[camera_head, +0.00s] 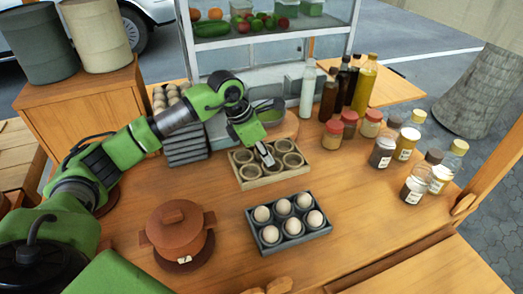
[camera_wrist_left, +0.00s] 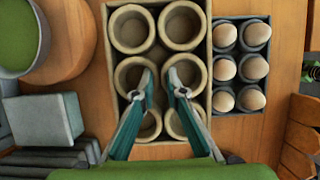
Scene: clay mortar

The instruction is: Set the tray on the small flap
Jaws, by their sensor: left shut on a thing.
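A beige tray (camera_head: 247,184) with several round cups stands at the middle of the wooden counter, and it fills the centre of the left wrist view (camera_wrist_left: 204,12). My left gripper (camera_head: 268,160) reaches down into it from above. In the left wrist view its fingertips (camera_wrist_left: 167,76) are closed on the walls between the two middle cups. I cannot tell whether the tray is clear of the counter. A small wooden flap (camera_head: 402,88) juts out at the back right, partly behind bottles. My right gripper is not in view.
A dark tray of eggs (camera_head: 283,239) lies just in front of the beige tray. A brown lidded pot (camera_head: 178,228) stands at front left. Several bottles (camera_head: 362,88) and jars (camera_head: 371,124) line the right side. Another wooden board (camera_head: 440,272) extends at front right.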

